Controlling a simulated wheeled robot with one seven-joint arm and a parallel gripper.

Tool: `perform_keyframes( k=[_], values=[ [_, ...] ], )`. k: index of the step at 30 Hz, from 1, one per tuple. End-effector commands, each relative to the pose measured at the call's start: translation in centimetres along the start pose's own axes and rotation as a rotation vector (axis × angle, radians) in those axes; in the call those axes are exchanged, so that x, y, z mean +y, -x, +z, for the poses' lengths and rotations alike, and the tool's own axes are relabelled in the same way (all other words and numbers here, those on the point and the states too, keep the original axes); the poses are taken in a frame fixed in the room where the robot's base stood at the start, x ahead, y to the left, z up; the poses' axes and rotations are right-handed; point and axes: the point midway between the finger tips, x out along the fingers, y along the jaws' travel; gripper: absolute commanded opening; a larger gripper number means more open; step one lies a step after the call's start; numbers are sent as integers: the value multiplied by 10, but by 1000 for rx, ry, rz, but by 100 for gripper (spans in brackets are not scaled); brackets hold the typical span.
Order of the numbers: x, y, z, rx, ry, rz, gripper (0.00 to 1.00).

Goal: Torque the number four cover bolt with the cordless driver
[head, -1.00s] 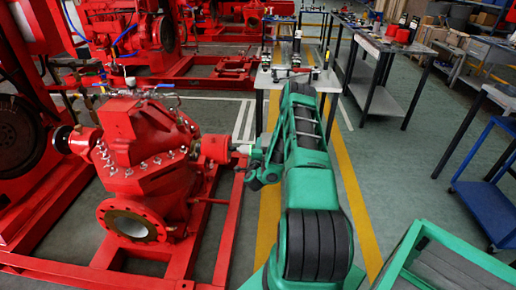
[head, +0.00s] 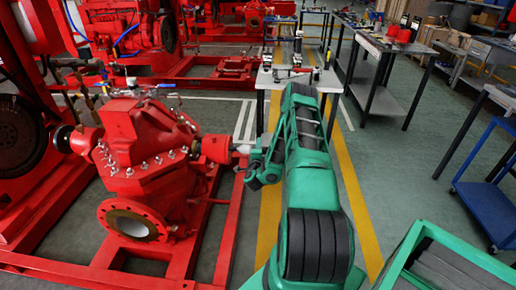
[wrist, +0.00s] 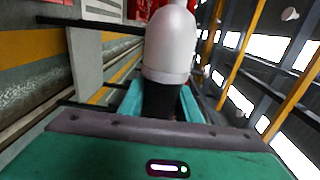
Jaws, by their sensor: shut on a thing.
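The red pump (head: 150,150) stands at left of centre in the head view, with several pale cover bolts (head: 130,171) along its casing flange. I cannot tell which bolt is number four. My gripper (head: 254,168) is beside the pump's right end, to the right of the bolts and apart from them. In the wrist view my gripper (wrist: 161,104) is shut on the dark grip of the cordless driver, whose pale grey, rounded body (wrist: 171,45) extends away from the fingers. The driver's tip is hidden. In the head view only a small pale part (head: 243,149) shows at the gripper.
Red base rails (head: 228,232) run around and below the pump. A small white-topped table (head: 265,79) stands behind my arm. A dark workbench (head: 378,46) and a blue trolley (head: 487,205) are at right. The floor right of my arm is mostly clear.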

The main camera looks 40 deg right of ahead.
Motion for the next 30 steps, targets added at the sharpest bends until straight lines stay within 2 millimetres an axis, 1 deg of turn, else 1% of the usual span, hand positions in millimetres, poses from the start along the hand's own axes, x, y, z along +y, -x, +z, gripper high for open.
perform_keyframes(
  k=[1,11,30],
  values=[
    [0,0,4,-6,-2,1,0],
    [0,1,3,-7,-2,2,0],
    [0,0,-35,-3,0,-1,0]
  ],
)
